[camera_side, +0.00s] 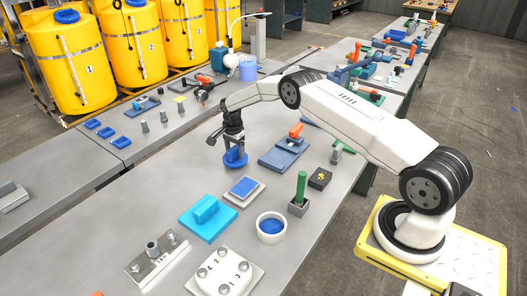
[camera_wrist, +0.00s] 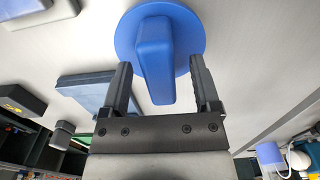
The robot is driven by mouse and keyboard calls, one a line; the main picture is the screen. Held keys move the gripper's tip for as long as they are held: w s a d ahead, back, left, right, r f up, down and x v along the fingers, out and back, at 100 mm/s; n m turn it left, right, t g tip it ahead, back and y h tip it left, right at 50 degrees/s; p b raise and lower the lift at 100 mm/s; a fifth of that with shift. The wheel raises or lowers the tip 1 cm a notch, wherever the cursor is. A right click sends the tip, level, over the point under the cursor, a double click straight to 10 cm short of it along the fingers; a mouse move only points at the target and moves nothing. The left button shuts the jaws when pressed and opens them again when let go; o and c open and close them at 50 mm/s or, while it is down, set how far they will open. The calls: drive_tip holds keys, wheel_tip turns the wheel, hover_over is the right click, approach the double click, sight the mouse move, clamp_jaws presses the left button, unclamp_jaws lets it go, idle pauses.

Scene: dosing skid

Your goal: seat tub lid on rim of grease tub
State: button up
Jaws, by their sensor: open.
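The tub lid is a blue disc (camera_side: 236,162) with an upright bar handle, lying on the grey bench; it also shows in the wrist view (camera_wrist: 190,30). My gripper (camera_side: 234,146) is right over it, pointing down. In the wrist view my open fingers (camera_wrist: 162,88) stand on either side of the handle, with a gap on each side. The grease tub (camera_side: 260,233) is a round white tub with an open top and blue inside, nearer the front of the bench. Its rim is uncovered.
A white numbered plate (camera_side: 226,272) lies in front. Bare bench is left of the lid.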

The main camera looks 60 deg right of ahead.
sight(234, 147)
idle(0.3)
clamp_jaws()
drive_tip(key=shift+r, duration=0.25)
drive_tip(key=shift+r, duration=1.45)
drive_tip(key=s+a+r, duration=0.3)
drive_tip(key=s+r, duration=0.6)
drive_tip(key=s, duration=0.4)
drive_tip(key=shift+s+a+r, duration=0.2)
drive_tip(key=shift+s+r, duration=0.1)
drive_tip(key=shift+r, duration=0.05)
drive_tip(key=shift+a, duration=0.1)
